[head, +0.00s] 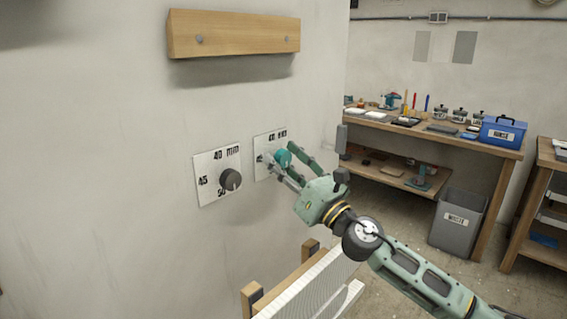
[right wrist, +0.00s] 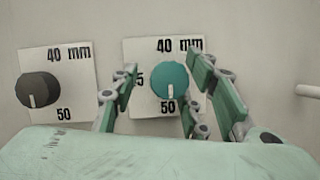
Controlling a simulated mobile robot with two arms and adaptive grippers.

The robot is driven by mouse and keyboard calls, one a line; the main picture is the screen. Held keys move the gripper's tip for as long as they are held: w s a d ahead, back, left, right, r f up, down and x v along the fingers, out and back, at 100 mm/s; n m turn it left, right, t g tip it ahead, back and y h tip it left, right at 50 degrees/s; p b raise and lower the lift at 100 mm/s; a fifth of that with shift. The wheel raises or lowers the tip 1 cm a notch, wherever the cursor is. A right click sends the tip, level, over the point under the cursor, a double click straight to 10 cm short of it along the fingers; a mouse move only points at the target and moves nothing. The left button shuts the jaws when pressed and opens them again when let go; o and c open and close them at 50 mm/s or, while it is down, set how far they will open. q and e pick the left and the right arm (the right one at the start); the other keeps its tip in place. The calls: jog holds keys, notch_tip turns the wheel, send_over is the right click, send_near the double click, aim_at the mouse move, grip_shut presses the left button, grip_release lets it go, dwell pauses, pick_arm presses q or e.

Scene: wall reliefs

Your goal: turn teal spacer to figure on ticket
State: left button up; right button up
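The teal spacer knob (head: 283,158) is on the right-hand white plate (head: 262,144) on the wall. In the right wrist view the teal knob (right wrist: 168,78) has a white mark pointing down, towards the printed 50. The plate (right wrist: 140,48) reads 40 mm at the top; the left figure is partly hidden by a finger. My right gripper (right wrist: 163,66) is open with one finger on each side of the knob. A gap shows on the left; contact on the right cannot be told. My left gripper is out of view. No ticket can be made out.
A dark grey knob (head: 230,180) on a similar plate (head: 207,188) is left of the teal one. A wooden rail (head: 235,33) is above. A white ribbed panel with wooden posts (head: 310,285) stands below. A workbench (head: 450,143) and waste bin (head: 458,220) are at right.

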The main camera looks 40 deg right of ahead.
jog(key=shift+s+d, duration=0.15)
jog(key=shift+s+f, duration=0.4)
jog(key=v, duration=1.1)
jog(key=shift+r, duration=0.15)
